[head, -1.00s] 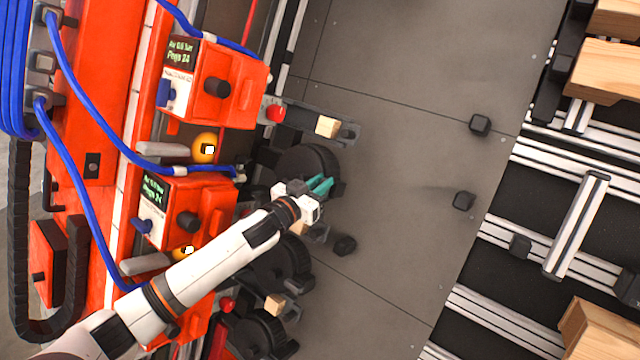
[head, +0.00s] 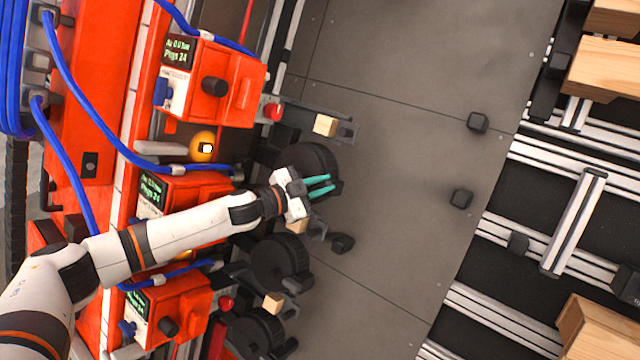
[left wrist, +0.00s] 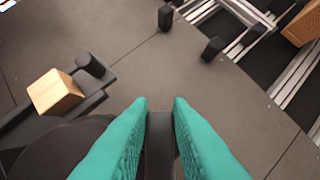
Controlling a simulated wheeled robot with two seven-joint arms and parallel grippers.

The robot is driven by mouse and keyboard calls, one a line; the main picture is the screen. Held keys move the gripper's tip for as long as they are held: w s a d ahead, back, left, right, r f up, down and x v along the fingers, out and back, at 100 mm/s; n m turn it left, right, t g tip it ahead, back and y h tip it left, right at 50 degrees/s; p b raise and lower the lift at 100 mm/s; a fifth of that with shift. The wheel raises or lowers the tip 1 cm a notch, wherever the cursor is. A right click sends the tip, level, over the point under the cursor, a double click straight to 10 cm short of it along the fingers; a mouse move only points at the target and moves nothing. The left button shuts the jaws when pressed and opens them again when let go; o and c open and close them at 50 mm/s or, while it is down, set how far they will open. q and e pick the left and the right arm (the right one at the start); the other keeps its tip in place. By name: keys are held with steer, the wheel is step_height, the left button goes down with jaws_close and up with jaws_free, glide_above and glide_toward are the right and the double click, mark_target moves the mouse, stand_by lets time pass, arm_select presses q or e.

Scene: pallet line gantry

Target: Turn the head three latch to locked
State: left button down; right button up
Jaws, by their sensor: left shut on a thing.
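My left gripper (head: 318,184) reaches in from the left, with its teal fingers pointing right beside a black wheel (head: 312,160). In the left wrist view the two fingers (left wrist: 160,120) are closed on a dark latch lever (left wrist: 160,150), which shows between them. Most of the latch is hidden by the fingers, so its turn angle and whether it is locked cannot be told. Orange heads with screens stand in a row: one above (head: 215,85), one partly behind my arm (head: 180,190), one below (head: 165,305). I cannot read which is head three. My right gripper is not in view.
A wood block sits on the grey arm (head: 345,130) above the wheel, and more black wheels (head: 280,262) lie below. Blue hoses (head: 95,120) cross the orange machine. Grey floor plates (head: 400,200) to the right are mostly clear. Rails and wooden pieces (head: 610,70) are at far right.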

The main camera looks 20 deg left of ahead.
arm_select(q)
steer(key=shift+s+d+f+m+g, duration=0.15)
steer(key=shift+m+g, duration=0.65)
steer(key=shift+m, duration=1)
steer(key=shift+s+a+f+m+g, duration=0.15)
steer(key=shift+m+g, duration=0.65)
steer(key=shift+m, duration=1)
steer(key=shift+s+d+f+m+g, duration=0.15)
steer(key=shift+m+g, duration=0.65)
steer(key=shift+m, duration=1)
steer(key=shift+w+f, duration=0.1)
steer(key=c, duration=1.3)
jaws_free()
steer(key=b+v, duration=0.2)
steer(key=v, duration=1)
